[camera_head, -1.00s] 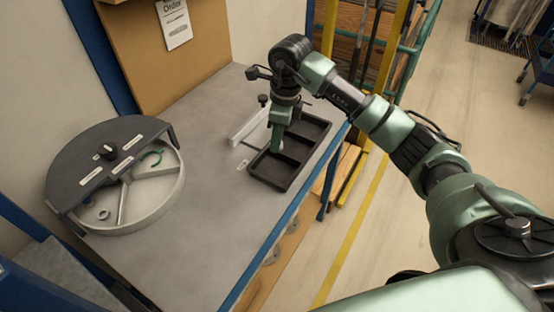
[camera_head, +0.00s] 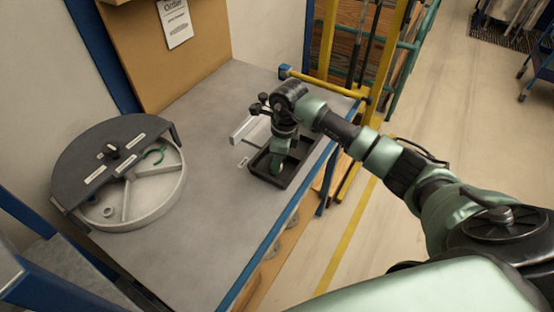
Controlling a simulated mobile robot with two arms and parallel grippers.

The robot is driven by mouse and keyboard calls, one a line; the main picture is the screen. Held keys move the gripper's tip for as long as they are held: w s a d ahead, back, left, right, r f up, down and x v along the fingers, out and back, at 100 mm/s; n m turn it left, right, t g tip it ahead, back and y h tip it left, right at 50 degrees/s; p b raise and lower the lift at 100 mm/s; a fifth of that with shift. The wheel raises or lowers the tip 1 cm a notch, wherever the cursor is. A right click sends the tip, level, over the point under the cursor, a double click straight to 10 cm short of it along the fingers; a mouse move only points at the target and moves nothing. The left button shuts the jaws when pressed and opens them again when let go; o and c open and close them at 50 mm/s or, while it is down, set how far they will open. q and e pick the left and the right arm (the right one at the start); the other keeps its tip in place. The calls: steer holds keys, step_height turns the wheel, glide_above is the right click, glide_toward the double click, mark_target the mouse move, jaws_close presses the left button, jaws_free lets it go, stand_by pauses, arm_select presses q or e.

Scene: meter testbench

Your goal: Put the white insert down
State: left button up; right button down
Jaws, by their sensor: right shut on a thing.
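My right gripper (camera_head: 277,168) points down into the black divided tray (camera_head: 258,178) on the grey bench, low over its near-left part. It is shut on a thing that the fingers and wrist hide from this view. I cannot make out the white insert itself, nor whether it touches the tray floor. The arm covers much of the tray's middle and far part. My left gripper is not in view.
A round grey drum with a dark half cover (camera_head: 90,165) stands at the left of the bench. A light bar-shaped fixture (camera_head: 243,128) stands just behind the tray. The bench surface (camera_head: 205,200) between drum and tray is clear. A blue edge (camera_head: 262,250) bounds the bench.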

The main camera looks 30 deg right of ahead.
mark_target(282, 166)
steer(key=c, duration=1.5)
jaws_free()
steer(key=shift+f, duration=0.2)
steer(key=o, duration=0.5)
steer(key=shift+r, duration=0.1)
steer(key=shift+c, duration=0.2)
steer(key=shift+r, duration=0.1)
steer(key=shift+r, duration=0.2)
step_height(282, 166, up, 12)
steer(key=d+b, duration=0.1)
steer(key=b, duration=0.1)
steer(key=shift+s+f, duration=0.2)
steer(key=shift+s, duration=0.25)
